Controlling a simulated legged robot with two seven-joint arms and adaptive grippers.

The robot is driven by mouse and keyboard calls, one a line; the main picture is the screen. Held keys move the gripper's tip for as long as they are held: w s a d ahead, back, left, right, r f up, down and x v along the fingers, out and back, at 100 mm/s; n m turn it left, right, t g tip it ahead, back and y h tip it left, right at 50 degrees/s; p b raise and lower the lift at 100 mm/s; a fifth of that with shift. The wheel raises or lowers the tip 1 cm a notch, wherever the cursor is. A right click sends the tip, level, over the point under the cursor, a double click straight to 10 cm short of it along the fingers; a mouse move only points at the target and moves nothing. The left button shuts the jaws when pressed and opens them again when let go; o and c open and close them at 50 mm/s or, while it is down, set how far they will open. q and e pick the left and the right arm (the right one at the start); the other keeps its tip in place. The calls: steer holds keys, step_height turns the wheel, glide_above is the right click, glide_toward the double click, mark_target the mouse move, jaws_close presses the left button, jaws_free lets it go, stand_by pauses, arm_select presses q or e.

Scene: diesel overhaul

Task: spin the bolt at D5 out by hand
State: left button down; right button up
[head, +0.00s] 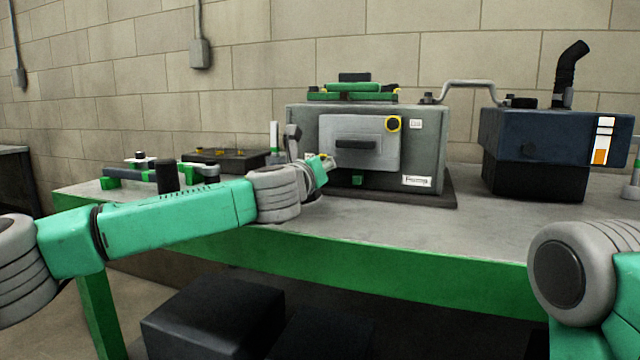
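The grey engine block (425,160) stands on the bench, with a lighter square cover plate (345,125) on its front. My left arm reaches in from the left, and my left gripper (324,165) is at the plate's lower left corner. A small yellowish spot shows at its fingertips; the bolt there is too small and covered to make out, and so is finger opening. No D5 mark is legible. My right arm is at the lower right; its gripper is out of view.
Green parts (353,88) lie on top of the block. A dark blue unit (530,140) with a black exhaust pipe stands at right, joined by a grey pipe (480,86). A dark tray (228,159) is behind my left arm. The bench top (450,225) is clear in front.

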arm_select(q)
steer(key=shift+a+n+b, duration=0.1)
steer(key=shift+n+b, duration=0.5)
steer(key=shift+n, duration=0.4)
steer(key=shift+r+n+b, duration=0.15)
steer(key=shift+n+b, duration=0.2)
steer(key=shift+n, duration=0.55)
steer(key=shift+r+n, duration=0.1)
steer(key=shift+n, duration=0.8)
steer(key=n, duration=1)
steer(key=shift+r+n, duration=0.1)
steer(key=shift+n, duration=2.4)
